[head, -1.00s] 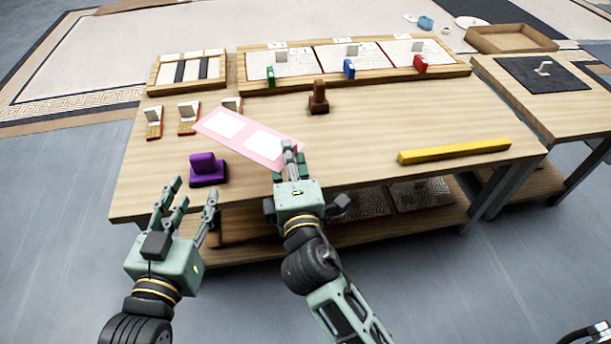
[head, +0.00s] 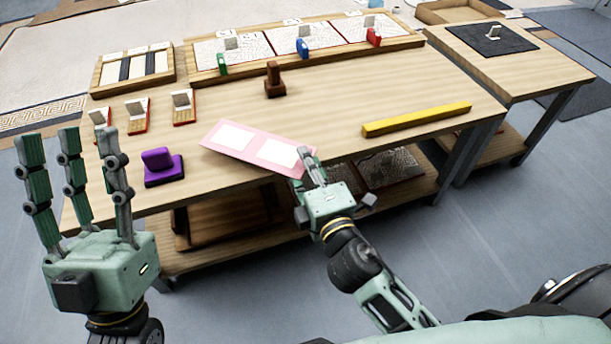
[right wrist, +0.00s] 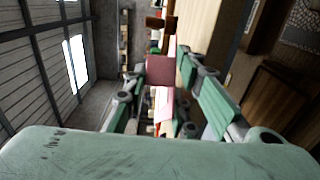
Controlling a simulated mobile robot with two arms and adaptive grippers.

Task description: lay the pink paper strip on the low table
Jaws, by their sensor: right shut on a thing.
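The pink paper strip (head: 248,151), with two white panels, is held by its right end over the front of the wide wooden table (head: 330,115). My right gripper (head: 308,163) is shut on that end, near the table's front edge. In the right wrist view the strip (right wrist: 160,72) shows between the fingers. I cannot tell whether its far end touches the wood. My left gripper (head: 78,150) is empty and open, fingers up, in front of the table's left corner. A smaller wooden table (head: 500,72) stands at the right; I cannot tell which one is the low table.
A purple stamp (head: 162,168) is left of the strip and a brown stamp (head: 275,82) behind it. A yellow bar (head: 417,119) lies to the right. Red-edged plates (head: 138,116) and trays (head: 135,70) line the left and back. The table's middle is bare.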

